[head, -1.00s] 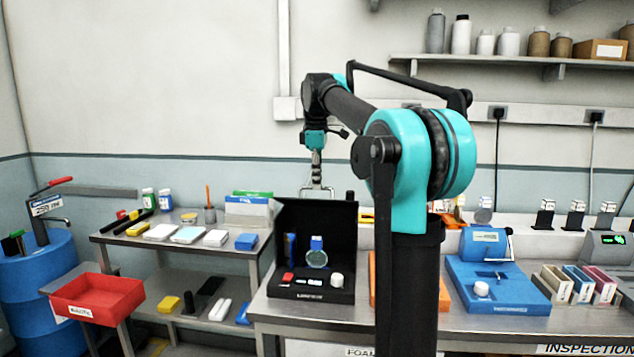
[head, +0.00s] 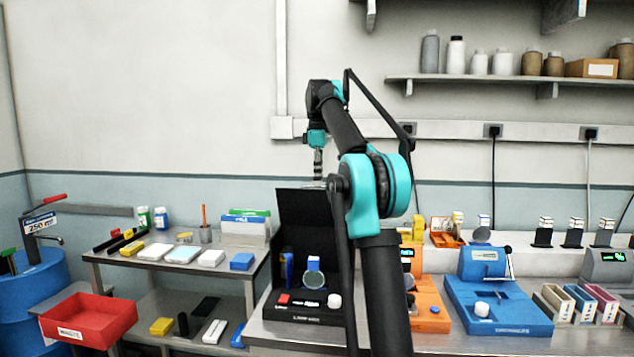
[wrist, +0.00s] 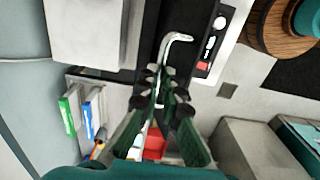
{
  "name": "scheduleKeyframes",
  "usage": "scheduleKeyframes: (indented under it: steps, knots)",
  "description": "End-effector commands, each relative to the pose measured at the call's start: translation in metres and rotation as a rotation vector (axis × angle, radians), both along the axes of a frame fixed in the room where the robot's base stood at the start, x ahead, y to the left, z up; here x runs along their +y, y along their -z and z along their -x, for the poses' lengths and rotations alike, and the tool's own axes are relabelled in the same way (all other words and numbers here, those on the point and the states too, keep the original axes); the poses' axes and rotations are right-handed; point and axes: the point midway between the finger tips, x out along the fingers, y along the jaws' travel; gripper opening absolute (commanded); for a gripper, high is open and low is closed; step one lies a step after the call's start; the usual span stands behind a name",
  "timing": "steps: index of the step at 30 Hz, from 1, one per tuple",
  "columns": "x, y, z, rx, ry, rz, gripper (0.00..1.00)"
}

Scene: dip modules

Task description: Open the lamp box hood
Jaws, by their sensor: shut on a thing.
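The lamp box (head: 300,313) is a low black unit on the bench, with a red button, small white panels and a white knob on its top. Its black hood (head: 305,220) stands raised above it. My gripper (head: 317,183) is at the hood's top edge, shut on the hood handle. In the wrist view, the pale bent handle (wrist: 177,37) runs up from between the fingers of my gripper (wrist: 163,85), and the box's controls show to its right. My arm covers part of the hood's right side in the head view.
A round lens-like piece (head: 314,275) and a blue item stand inside the box. An orange unit (head: 432,300) and a blue station (head: 500,318) sit to the right. A side table (head: 150,262) with small boxes is left.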

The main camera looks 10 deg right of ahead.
Motion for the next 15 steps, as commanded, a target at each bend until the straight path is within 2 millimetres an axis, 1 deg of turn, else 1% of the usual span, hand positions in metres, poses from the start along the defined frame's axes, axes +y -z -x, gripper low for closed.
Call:
scheduleKeyframes:
  steps: [1, 3, 15]
  knots:
    - [-0.0039, 0.0079, -0.0092, -0.004, 0.003, 0.003, 0.00]
    - [-0.0048, 0.0081, -0.0114, -0.004, 0.004, 0.003, 0.00]
    - [-0.0069, 0.0086, -0.0149, 0.001, 0.004, 0.004, 0.00]
